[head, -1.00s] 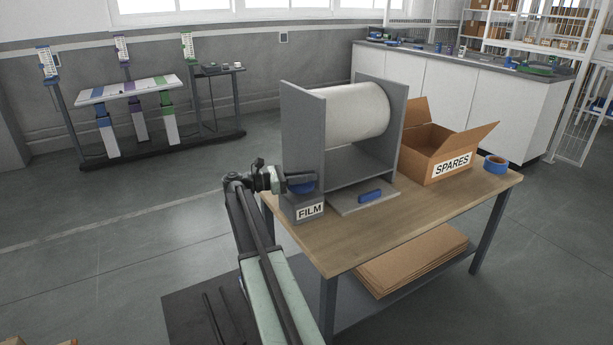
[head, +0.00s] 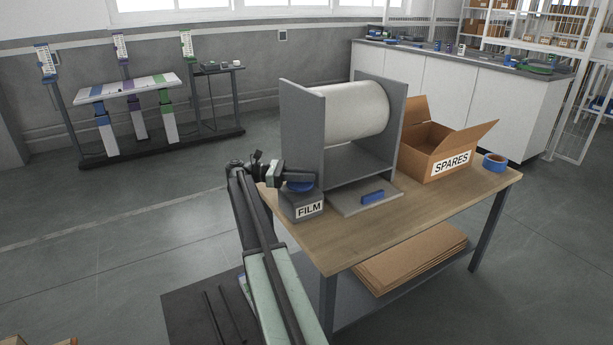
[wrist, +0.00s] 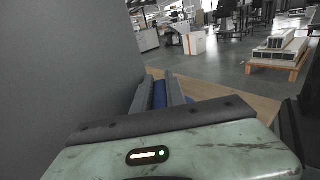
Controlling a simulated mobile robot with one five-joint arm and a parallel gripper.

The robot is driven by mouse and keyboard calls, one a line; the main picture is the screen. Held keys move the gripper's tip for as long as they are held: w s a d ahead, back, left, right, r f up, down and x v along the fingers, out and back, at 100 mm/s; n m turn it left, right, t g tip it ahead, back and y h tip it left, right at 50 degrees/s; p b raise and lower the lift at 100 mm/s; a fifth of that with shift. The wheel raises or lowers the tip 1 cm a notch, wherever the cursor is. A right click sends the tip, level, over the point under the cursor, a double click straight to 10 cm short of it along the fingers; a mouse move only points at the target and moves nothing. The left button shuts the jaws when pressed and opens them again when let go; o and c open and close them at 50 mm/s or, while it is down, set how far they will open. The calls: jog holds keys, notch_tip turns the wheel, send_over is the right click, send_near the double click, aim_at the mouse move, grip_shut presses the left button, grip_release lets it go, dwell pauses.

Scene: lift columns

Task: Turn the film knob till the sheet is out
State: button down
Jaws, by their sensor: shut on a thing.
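The film knob (head: 300,186) is blue and sits on top of a grey box labelled FILM (head: 309,209) at the table's near left corner. My gripper (head: 292,178) is at the knob in the head view, its fingers covering the knob's upper part. In the wrist view my gripper (wrist: 163,92) has its two dark fingers shut on the blue knob (wrist: 160,95) between them. The white film roll (head: 356,115) hangs between the grey side panels of the dispenser (head: 305,130). No film sheet shows on the dispenser's front plate (head: 350,205).
A cardboard box labelled SPARES (head: 440,150) and a blue tape roll (head: 495,163) stand on the right of the wooden table (head: 410,220). The dispenser's grey side panel fills the left of the wrist view. Free floor lies left of the table.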

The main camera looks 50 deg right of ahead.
jog(key=c, duration=1.4)
grip_release()
jog(key=shift+o, duration=0.2)
